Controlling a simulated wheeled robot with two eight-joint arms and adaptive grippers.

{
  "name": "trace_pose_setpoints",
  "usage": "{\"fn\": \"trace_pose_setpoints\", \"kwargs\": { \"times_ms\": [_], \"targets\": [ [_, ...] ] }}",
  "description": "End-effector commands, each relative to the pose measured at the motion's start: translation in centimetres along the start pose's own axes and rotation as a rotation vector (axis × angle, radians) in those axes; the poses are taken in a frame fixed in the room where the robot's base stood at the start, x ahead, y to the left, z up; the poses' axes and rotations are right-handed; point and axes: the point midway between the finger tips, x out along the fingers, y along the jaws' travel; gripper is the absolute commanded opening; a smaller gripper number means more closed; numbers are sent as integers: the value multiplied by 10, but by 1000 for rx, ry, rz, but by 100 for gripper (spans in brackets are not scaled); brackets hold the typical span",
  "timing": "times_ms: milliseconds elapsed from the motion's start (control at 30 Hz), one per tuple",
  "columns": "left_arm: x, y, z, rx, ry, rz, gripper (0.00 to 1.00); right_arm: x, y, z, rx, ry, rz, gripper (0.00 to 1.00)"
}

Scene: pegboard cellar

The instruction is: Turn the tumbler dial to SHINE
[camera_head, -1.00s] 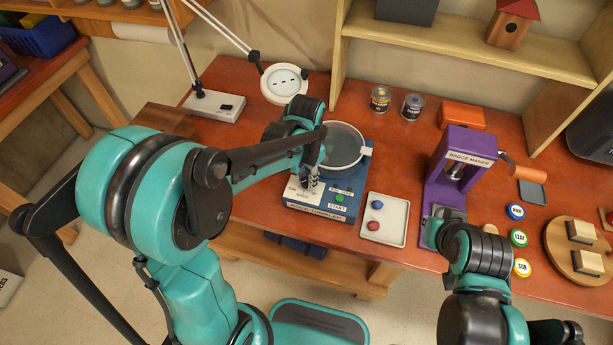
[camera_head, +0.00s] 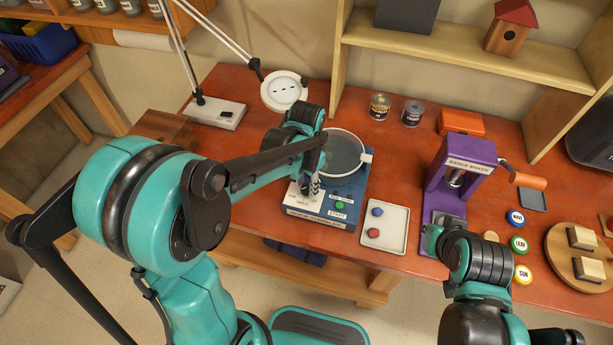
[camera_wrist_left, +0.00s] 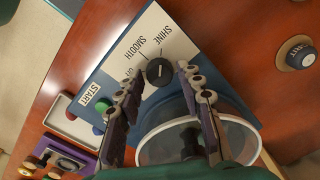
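The rock tumbler has a blue base (camera_head: 347,190) and a round grey drum (camera_head: 343,153), and it stands on the red-brown table. Its black dial (camera_wrist_left: 158,72) shows in the left wrist view on a white plate (camera_wrist_left: 150,40) marked SHINE and SMOOTH, with a third label partly hidden. The dial's pale mark is too small to read surely. My left gripper (camera_wrist_left: 161,72) is open, with one fingertip on each side of the dial in that view; contact is unclear. In the head view my left gripper (camera_head: 312,186) covers the dial. My right gripper (camera_head: 434,238) is by the badge maker, its fingers unclear.
A green START button (camera_head: 340,205) is beside the dial plate. A white tray (camera_head: 388,242) with two stones lies right of the tumbler. The purple badge maker (camera_head: 455,180) stands farther right. A white lamp (camera_head: 284,90) is behind on the left.

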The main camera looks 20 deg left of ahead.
Motion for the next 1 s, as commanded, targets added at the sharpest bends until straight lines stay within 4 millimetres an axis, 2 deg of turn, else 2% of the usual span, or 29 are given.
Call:
{"fn": "trace_pose_setpoints", "kwargs": {
  "times_ms": [167,400,533,700,1000],
  "targets": [
    [-27,0,1,0,0,0,37,0,0,0,0,0,0,0],
    [-80,0,0,0,0,0,37,0,0,0,0,0,0,0],
    [-101,0,0,0,0,0,37,0,0,0,0,0,0,0],
    [-115,0,0,0,0,0,37,0,0,0,0,0,0,0],
    [-116,0,0,0,0,0,37,0,0,0,0,0,0,0]
  ]
}}
